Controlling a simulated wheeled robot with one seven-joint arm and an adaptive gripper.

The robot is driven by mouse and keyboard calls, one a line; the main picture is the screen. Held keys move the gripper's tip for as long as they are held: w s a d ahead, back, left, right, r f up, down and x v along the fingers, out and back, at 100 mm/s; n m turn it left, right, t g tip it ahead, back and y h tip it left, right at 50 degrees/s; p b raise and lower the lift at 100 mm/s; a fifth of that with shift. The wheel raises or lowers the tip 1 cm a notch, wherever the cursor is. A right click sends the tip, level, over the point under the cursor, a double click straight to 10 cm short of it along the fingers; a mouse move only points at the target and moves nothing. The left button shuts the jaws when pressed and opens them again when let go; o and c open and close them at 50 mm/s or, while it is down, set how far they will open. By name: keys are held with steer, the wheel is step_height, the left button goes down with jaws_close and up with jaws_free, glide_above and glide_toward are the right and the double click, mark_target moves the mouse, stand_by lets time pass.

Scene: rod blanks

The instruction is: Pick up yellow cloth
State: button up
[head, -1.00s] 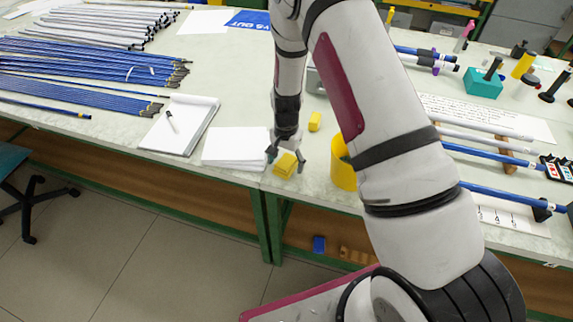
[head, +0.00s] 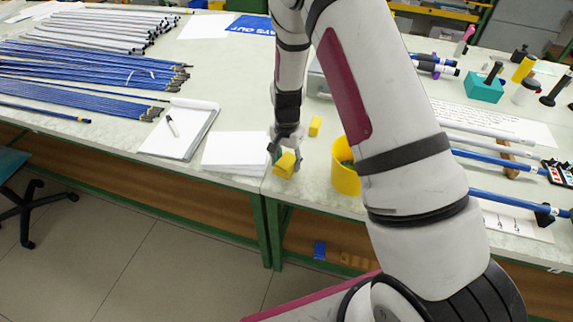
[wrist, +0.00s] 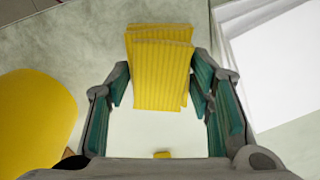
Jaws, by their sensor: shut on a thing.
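The yellow cloth (head: 285,164) is a small folded, layered pad near the front edge of the table, right of the white paper stack. It also shows in the wrist view (wrist: 160,72), with ribbed layers slightly out of line. My gripper (head: 285,157) points down over it and is shut on it. In the wrist view, the green-padded fingers (wrist: 160,88) stand on both sides of the cloth. Whether the cloth touches the table is hard to tell.
A yellow cup (head: 345,178) stands close to the right of my gripper. A second small yellow piece (head: 315,126) lies behind it. The white paper stack (head: 236,150) and a clipboard (head: 180,128) lie left. Blue rods (head: 80,62) cover the table's left side.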

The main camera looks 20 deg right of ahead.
steer(key=s+d+r, duration=0.1)
steer(key=s+d, duration=0.1)
steer(key=s, duration=0.5)
steer(key=s+d+r, duration=0.1)
steer(key=s+d, duration=0.1)
steer(key=s, duration=0.6)
steer(key=shift+s+d+r, duration=0.15)
steer(key=shift+d+r, duration=0.05)
steer(key=shift+d, duration=0.1)
